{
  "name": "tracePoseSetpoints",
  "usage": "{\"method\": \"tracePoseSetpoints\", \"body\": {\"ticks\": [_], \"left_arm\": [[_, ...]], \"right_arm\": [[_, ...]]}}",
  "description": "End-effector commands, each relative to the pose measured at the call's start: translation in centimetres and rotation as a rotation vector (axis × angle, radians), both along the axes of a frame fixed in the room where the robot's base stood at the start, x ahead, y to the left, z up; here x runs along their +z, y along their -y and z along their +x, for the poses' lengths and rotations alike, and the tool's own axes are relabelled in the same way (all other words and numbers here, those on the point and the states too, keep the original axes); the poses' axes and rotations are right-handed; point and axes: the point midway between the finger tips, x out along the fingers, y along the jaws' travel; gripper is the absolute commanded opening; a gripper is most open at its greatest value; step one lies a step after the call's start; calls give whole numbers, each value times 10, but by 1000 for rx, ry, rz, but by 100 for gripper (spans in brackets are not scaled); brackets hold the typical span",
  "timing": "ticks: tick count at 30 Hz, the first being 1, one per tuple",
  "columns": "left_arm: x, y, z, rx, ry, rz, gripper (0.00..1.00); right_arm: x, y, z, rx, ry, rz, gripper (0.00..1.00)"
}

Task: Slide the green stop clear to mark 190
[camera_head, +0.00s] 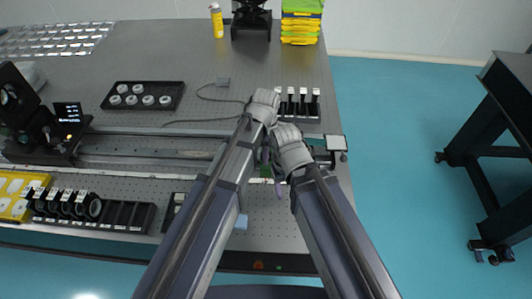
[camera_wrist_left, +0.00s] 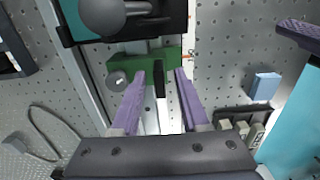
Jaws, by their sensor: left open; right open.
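The green stop (camera_wrist_left: 146,66) sits across the metal rail in the left wrist view, with a round grey knob (camera_wrist_left: 117,80) on one side. A dark upright piece at the stop stands between the purple fingers of my left gripper (camera_wrist_left: 169,72). These fingers are open, one on each side, with their tips close to the stop; contact cannot be told. A bit of the stop shows below my wrists in the head view (camera_head: 265,172). My right gripper (camera_head: 279,188) is open and empty, to the right of the stop. Mark 190 cannot be read.
A small blue block (camera_wrist_left: 264,86) lies on the perforated table. A rack of white-topped pieces (camera_head: 298,104) stands behind my wrists. A cable lies left of them.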

Motion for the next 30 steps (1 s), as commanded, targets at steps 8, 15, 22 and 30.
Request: {"method": "tracePoseSetpoints", "body": {"ticks": [8,15,22,30], "left_arm": [[6,0,0,0,0,0,45],[29,0,0,0,0,0,45],[61,0,0,0,0,0,45],[79,0,0,0,0,0,45]], "right_arm": [[6,0,0,0,0,0,63],[29,0,0,0,0,0,63],[61,0,0,0,0,0,63],[79,0,0,0,0,0,63]]}}
